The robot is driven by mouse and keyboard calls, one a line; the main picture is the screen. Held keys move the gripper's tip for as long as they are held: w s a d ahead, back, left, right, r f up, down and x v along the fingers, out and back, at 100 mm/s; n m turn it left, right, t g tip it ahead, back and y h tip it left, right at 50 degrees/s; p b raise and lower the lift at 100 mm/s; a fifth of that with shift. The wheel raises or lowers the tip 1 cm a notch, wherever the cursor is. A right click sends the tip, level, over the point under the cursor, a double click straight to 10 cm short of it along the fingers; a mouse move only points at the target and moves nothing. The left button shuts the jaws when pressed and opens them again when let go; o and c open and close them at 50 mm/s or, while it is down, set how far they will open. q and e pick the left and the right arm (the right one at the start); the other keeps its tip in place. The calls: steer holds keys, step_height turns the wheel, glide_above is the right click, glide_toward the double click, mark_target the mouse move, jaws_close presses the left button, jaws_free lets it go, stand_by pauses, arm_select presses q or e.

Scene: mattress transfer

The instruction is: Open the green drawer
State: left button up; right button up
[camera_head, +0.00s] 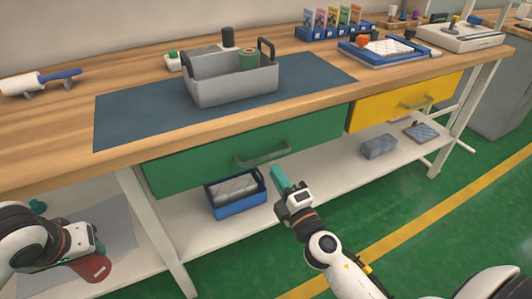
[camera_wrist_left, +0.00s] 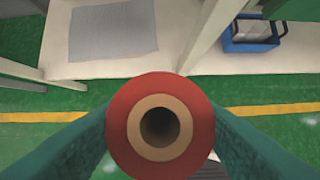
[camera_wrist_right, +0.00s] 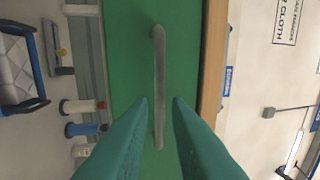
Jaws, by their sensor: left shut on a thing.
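The green drawer (camera_head: 200,160) is under the workbench's front edge, and its front looks shut. Its grey bar handle (camera_head: 262,154) is on the front. My right gripper (camera_head: 279,177) is just in front of and below the handle in the head view. In the right wrist view, its green fingers (camera_wrist_right: 162,102) are apart, with the handle (camera_wrist_right: 159,75) showing between and beyond the tips; I see no contact. My left gripper (camera_head: 82,258) is at the lower left, shut on a red roll (camera_head: 95,268). In the left wrist view, the roll (camera_wrist_left: 115,125) shows its round hollow end.
A yellow drawer (camera_head: 385,106) is right of the green one. On the lower shelf, a blue bin (camera_head: 238,208) stands below the green drawer. A grey caddy (camera_head: 235,88) stands on a dark mat (camera_head: 125,118) on the bench. A white bench leg (camera_head: 150,225) separates my grippers.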

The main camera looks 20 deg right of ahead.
mark_target(266, 158)
steer(key=w, duration=0.4)
steer(key=w+r+p, duration=0.1)
steer(key=w, duration=0.1)
steer(key=shift+w+a, duration=0.1)
steer(key=shift+w, duration=0.2)
jaws_close()
